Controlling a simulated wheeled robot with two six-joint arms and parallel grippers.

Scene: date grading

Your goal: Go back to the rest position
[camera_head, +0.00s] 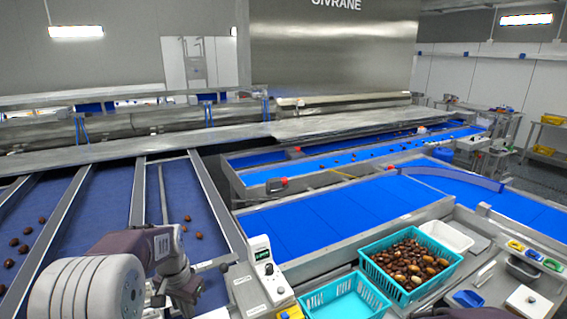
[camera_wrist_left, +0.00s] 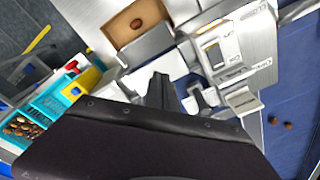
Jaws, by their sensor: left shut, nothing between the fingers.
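My left arm comes in from the left in the head view, and its gripper (camera_head: 182,288) hangs low beside the control box, over the near edge of the blue belts. In the left wrist view my left gripper (camera_wrist_left: 160,88) shows as dark fingers, shut and empty. It is apart from the things around it. My right gripper does not show clearly in either view.
A white control box (camera_head: 262,262) stands right of my left gripper. Beyond are an empty teal basket (camera_head: 345,299) and a teal basket full of dates (camera_head: 372,272). Loose dates (camera_head: 38,220) lie on the left belts. The wrist view shows a brown box (camera_wrist_left: 122,38) holding one date.

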